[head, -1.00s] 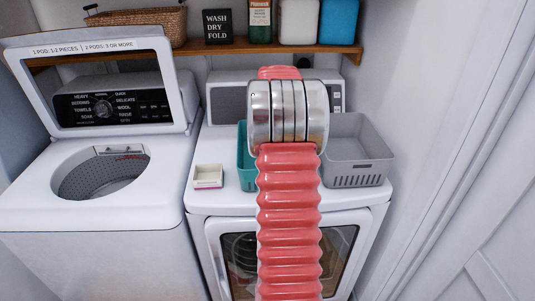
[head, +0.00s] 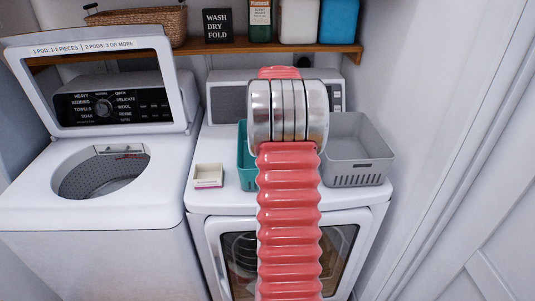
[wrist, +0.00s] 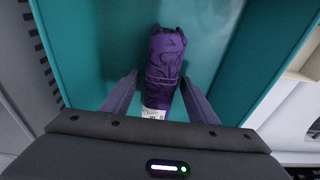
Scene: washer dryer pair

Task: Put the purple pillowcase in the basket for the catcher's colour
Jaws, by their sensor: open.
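The purple pillowcase (wrist: 166,62) is a rolled bundle with a darker pattern and a white label at its near end. In the wrist view it lies inside the teal basket (wrist: 85,40). My gripper (wrist: 158,80) is open, with one finger on each side of the bundle's near end and gaps beside it. In the head view the teal basket (head: 243,160) stands on the dryer, mostly hidden behind my arm. My gripper and the pillowcase are hidden there. A grey basket (head: 357,150) stands right of it and looks empty. I cannot identify the catcher for certain.
A small cream box with a pink edge (head: 208,176) sits on the dryer top, left of the teal basket. The washer (head: 100,190) at left has its lid up, with a small reddish mark inside the opening. A wooden shelf (head: 200,46) runs above.

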